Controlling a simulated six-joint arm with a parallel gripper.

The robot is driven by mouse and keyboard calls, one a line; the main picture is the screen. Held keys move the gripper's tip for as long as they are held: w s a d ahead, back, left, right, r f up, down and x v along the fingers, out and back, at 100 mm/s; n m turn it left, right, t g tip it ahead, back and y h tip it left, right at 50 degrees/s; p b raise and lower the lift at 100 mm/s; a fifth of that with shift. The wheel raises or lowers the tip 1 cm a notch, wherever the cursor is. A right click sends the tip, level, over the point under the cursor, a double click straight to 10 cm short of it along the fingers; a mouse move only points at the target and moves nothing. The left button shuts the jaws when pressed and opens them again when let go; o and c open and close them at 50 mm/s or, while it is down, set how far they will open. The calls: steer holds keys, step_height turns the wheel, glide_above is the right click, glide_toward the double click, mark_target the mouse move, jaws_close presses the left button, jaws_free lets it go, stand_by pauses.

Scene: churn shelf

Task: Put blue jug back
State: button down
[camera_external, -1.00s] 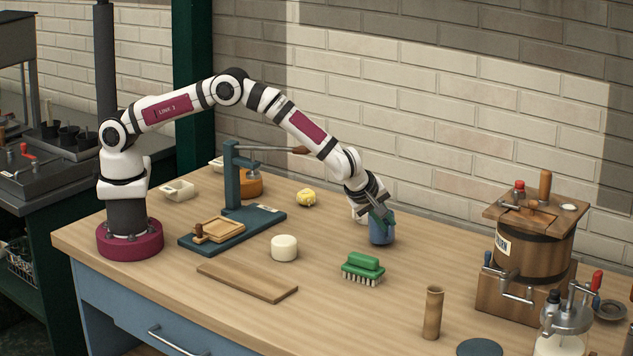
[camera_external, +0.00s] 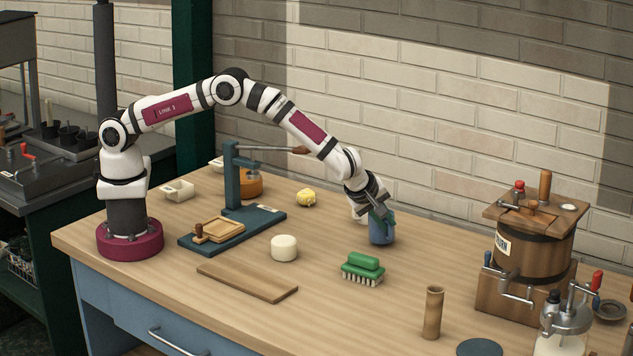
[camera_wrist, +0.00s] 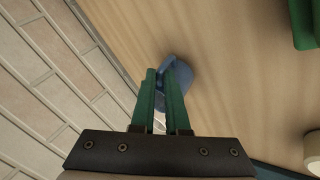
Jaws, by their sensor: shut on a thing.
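The blue jug (camera_external: 382,233) stands upright on the table toward the back, near the brick wall. My gripper (camera_external: 380,213) reaches down to it from the upper left and is shut on it near its top. In the wrist view, the green fingers of my gripper (camera_wrist: 166,82) close on the blue jug (camera_wrist: 181,70). The fingers hide part of the jug there. I cannot tell whether its base touches the table or is slightly above it.
A green brush (camera_external: 362,269) lies in front of the jug. A white round block (camera_external: 284,248) and a wooden board (camera_external: 247,281) are to the left. A yellow lump (camera_external: 306,197) is behind. A wooden churn (camera_external: 533,250) stands right. Table between jug and churn is clear.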

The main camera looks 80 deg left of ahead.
steer(key=s+d+r+m+t+h, duration=0.1)
steer(key=d+r+m+h, duration=0.15)
steer(key=d+r, duration=0.4)
steer(key=d+r+m+t+h, duration=0.1)
steer(key=d+r+m, duration=0.25)
steer(key=d, duration=0.55)
steer(key=shift+m, duration=0.3)
steer(key=shift+w+a+f, duration=1.3)
steer(key=shift+w+f, duration=0.05)
steer(key=shift+f, duration=0.5)
steer(key=shift+w+a+f, duration=1.25)
steer(key=shift+w+f, duration=0.05)
steer(key=shift+f, duration=0.55)
steer(key=shift+w+a+f, duration=1.3)
steer(key=shift+w+f, duration=0.05)
steer(key=shift+f, duration=0.5)
steer(key=shift+f, duration=0.1)
steer(key=c, duration=0.9)
jaws_free()
